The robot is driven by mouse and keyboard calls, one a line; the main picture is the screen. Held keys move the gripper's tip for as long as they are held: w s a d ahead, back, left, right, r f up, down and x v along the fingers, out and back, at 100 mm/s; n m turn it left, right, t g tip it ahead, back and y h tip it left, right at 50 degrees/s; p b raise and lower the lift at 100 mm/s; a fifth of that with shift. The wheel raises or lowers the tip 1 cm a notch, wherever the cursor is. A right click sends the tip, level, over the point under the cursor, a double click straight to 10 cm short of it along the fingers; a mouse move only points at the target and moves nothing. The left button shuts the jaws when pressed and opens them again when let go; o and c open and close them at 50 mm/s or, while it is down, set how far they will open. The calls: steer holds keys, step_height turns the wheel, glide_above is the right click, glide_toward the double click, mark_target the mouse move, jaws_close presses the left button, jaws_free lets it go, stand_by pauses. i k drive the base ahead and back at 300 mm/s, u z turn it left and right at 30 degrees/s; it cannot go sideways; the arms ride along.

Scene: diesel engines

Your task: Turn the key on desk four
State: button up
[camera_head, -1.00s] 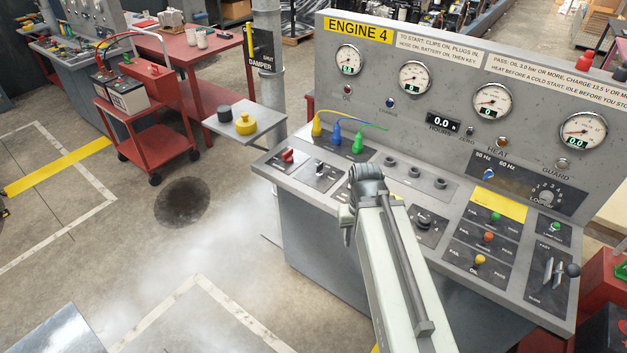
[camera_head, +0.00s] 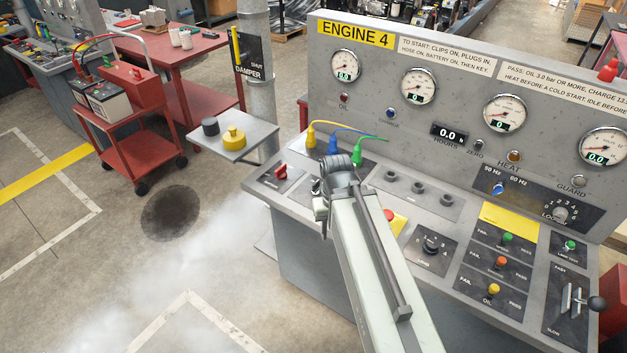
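Desk four, under the yellow ENGINE 4 sign (camera_head: 355,33), stands at the right, with a sloped grey control top. The key switch (camera_head: 315,186) is a small silvery piece on a dark plate at the left of this top, just right of a red switch (camera_head: 282,171). My arm's end joint partly covers the key plate. My gripper (camera_head: 320,209) shows only as a pale piece at the arm's end, close to the key plate in the picture. Its fingertips are hidden, and I cannot tell whether it touches anything.
Yellow, blue and green plugs (camera_head: 357,158) with cables stand behind the key plate. A red button (camera_head: 389,214) sits right of my arm. A side shelf (camera_head: 262,132) holds a yellow and a dark knob. Floor at the left is open, with a dark stain and haze.

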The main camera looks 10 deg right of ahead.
mark_target(315, 191)
steer(key=u, duration=0.45)
steer(key=k, duration=1.35)
steer(key=u, duration=0.25)
steer(key=i, duration=1.8)
steer(key=u, duration=0.8)
